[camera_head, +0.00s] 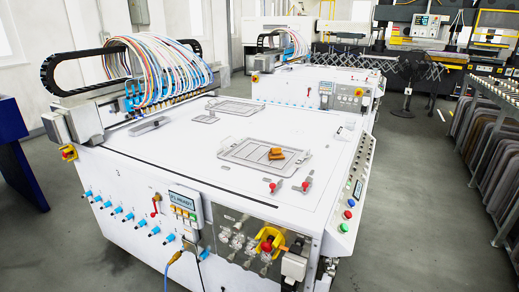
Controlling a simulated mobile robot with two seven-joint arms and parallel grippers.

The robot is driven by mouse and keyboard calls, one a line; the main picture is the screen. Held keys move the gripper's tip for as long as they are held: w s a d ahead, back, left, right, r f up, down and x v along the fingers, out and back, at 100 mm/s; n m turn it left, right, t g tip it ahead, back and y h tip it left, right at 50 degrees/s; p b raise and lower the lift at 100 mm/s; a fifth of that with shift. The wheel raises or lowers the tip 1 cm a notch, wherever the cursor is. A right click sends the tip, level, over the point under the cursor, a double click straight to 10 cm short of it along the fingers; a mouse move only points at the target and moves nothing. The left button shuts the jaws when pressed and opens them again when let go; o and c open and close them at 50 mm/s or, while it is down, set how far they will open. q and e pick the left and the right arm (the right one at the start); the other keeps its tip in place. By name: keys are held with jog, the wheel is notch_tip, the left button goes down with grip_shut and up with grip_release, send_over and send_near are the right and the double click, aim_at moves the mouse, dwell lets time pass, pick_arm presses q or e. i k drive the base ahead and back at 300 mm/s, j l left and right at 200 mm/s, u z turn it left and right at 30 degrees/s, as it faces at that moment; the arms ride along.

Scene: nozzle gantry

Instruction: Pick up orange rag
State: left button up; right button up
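A small orange-brown folded cloth, the orange rag (276,154), lies on the nearer grey metal tray (237,155) on the white machine top. It sits toward the right part of the tray, and nothing covers it. Neither of my grippers shows in the head view.
The white machine (190,165) fills the middle, with a cable gantry (165,70) at its left. A second tray (232,107) lies farther back. Racks (500,150) stand at the right, with grey floor (410,210) free between.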

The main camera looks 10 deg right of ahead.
aim_at(275, 154)
jog(key=i+j+u, duration=0.1)
jog(key=i+j, duration=0.4)
jog(key=i+j+u, duration=0.15)
jog(key=i+j, duration=0.3)
jog(key=i, duration=0.2)
